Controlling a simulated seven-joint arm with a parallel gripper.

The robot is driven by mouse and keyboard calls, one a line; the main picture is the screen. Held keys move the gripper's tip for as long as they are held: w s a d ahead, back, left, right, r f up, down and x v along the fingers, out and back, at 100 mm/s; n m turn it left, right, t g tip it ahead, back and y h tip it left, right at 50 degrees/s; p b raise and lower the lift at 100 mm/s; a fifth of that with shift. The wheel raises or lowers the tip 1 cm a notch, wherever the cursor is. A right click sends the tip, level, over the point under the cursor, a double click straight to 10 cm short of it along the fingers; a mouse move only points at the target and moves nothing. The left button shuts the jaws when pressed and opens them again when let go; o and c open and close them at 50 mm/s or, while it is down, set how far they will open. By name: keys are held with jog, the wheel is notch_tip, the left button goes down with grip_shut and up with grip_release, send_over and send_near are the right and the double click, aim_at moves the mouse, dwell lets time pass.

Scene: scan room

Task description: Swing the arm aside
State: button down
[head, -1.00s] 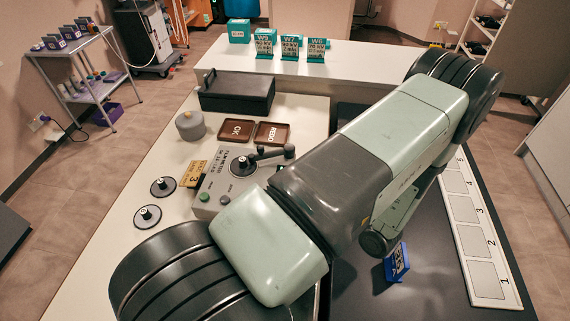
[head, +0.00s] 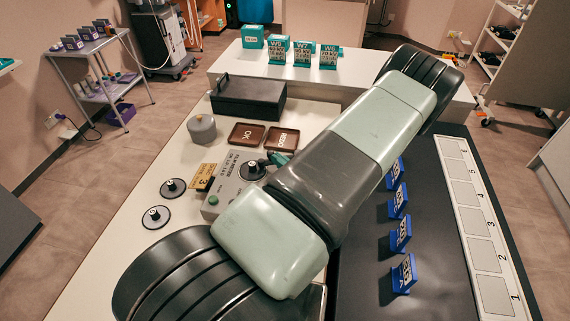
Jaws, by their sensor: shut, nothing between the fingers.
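My arm (head: 345,165) crosses the middle of the head view, from the lower left to the upper right, above the tables. Its far end bends at a dark ribbed joint (head: 428,82) over the back. My gripper is not in view; the arm hides that area. A small teal-grey piece (head: 279,158) shows at the arm's left edge, by the control box; I cannot tell whether it is part of my arm.
The control box (head: 236,180), OK tray (head: 246,135), REDO tray (head: 282,140) and black case (head: 248,98) lie left of the arm. Several blue stands, one nearest (head: 403,274), line the dark mat right of it, beside a numbered strip (head: 478,220). Teal-labelled blocks (head: 303,54) stand behind.

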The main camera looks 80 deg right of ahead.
jog(key=shift+w, duration=0.1)
dwell(0.3)
jog(key=shift+w+d+m+g+h, duration=0.25)
jog(key=shift+w+m+g+h, duration=0.1)
jog(key=shift+m+g+h, duration=0.35)
jog(key=shift+w+d+m+g+h, duration=0.2)
jog(key=shift+w+m+g+h, duration=0.1)
jog(key=shift+m+g+h, duration=0.35)
jog(key=shift+s+d+x, duration=0.1)
jog(key=shift+x, duration=0.55)
jog(key=shift+s+d+x, duration=0.1)
jog(key=shift+s+x, duration=0.05)
jog(key=shift+x, duration=0.55)
jog(key=shift+w+d, duration=0.25)
jog(key=shift+d, duration=0.75)
jog(key=shift+g+h, duration=0.25)
jog(key=a, duration=0.4)
jog(key=s+a, duration=0.1)
jog(key=a, duration=0.9)
jog(key=shift+s+r, duration=0.25)
jog(key=shift+s, duration=0.1)
